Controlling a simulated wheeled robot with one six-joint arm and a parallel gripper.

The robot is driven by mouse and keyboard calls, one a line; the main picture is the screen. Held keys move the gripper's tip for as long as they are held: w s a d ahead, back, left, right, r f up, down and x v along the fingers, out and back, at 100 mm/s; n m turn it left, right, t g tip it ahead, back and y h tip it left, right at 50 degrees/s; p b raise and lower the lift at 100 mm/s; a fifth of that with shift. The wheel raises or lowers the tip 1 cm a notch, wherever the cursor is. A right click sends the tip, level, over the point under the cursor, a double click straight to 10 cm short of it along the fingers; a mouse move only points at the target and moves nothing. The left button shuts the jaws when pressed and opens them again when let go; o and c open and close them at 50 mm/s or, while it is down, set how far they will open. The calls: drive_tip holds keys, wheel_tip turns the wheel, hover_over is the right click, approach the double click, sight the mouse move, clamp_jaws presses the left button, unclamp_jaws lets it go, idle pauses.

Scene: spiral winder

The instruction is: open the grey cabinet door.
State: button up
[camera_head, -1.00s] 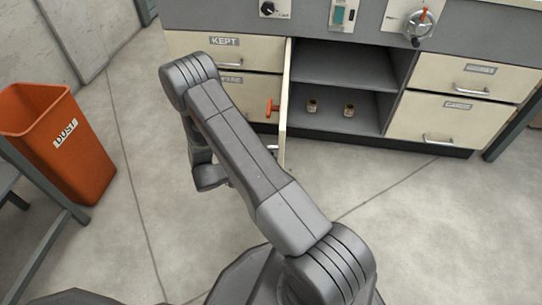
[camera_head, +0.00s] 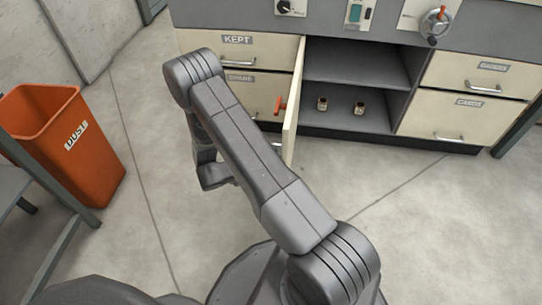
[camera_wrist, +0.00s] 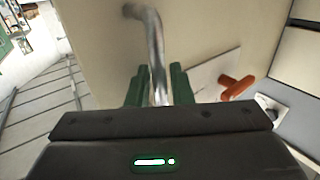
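The cabinet door (camera_head: 293,120) is a cream panel standing well open, sticking out towards me from the left side of the open compartment; we see it nearly edge-on. In the wrist view its cream face (camera_wrist: 215,40) fills the upper middle. A bent silver door handle (camera_wrist: 154,35) runs down between the green fingers of my gripper (camera_wrist: 159,88), which look closed about it with hardly any gap. In the head view my arm hides the gripper and most of the handle. The grey cabinet (camera_head: 358,66) shows its shelf inside.
Two small jars (camera_head: 322,104) and (camera_head: 359,108) stand in the compartment. Drawers flank it, with an orange-red handle (camera_head: 281,105) left of the door. An orange dust bin (camera_head: 95,165) stands at left, beside a grey table frame (camera_head: 62,250). Floor right of my arm is clear.

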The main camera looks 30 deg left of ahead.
drive_tip(key=shift+o, duration=0.7)
drive_tip(key=p+v, duration=0.2)
drive_tip(key=v, duration=1.2)
drive_tip(key=shift+p, duration=0.4)
drive_tip(key=shift+w+d, duration=0.15)
drive_tip(key=shift+w, duration=0.05)
drive_tip(key=b+x, duration=0.3)
drive_tip(key=x, duration=1)
drive_tip(key=shift+w+d, duration=0.2)
drive_tip(key=shift+w, duration=0.05)
drive_tip(key=shift+d, duration=0.1)
